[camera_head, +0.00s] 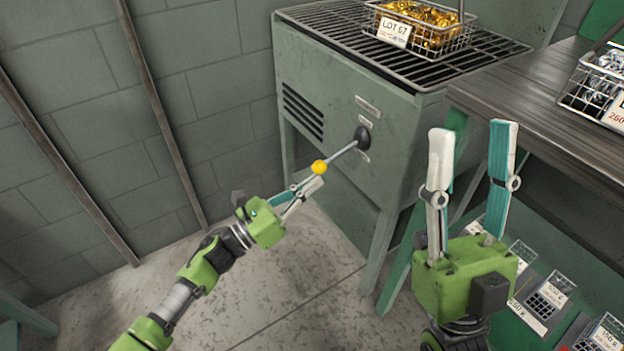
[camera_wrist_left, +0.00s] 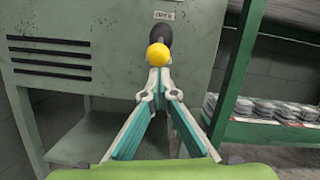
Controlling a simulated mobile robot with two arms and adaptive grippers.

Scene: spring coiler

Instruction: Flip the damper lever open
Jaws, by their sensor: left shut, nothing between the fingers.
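The damper lever (camera_head: 343,153) is a thin metal rod with a yellow ball knob (camera_head: 319,167). It comes out of a black round boot (camera_head: 362,136) on the green cabinet's front. The knob also shows in the left wrist view (camera_wrist_left: 158,55), with a small label (camera_wrist_left: 164,15) above the boot that seems to read OPEN. My left gripper (camera_head: 316,184) is shut and empty, its tips just below the knob; I cannot tell whether they touch it. My right gripper (camera_head: 472,129) is open and empty, held upright to the right of the lever.
The cabinet (camera_head: 330,90) has a grate top (camera_head: 335,22) bearing a wire basket (camera_head: 420,27) of gold coils. A workbench (camera_head: 520,95) with another basket (camera_head: 597,88) stands at the right. Several small trays sit below it. The floor (camera_head: 300,290) in front is clear.

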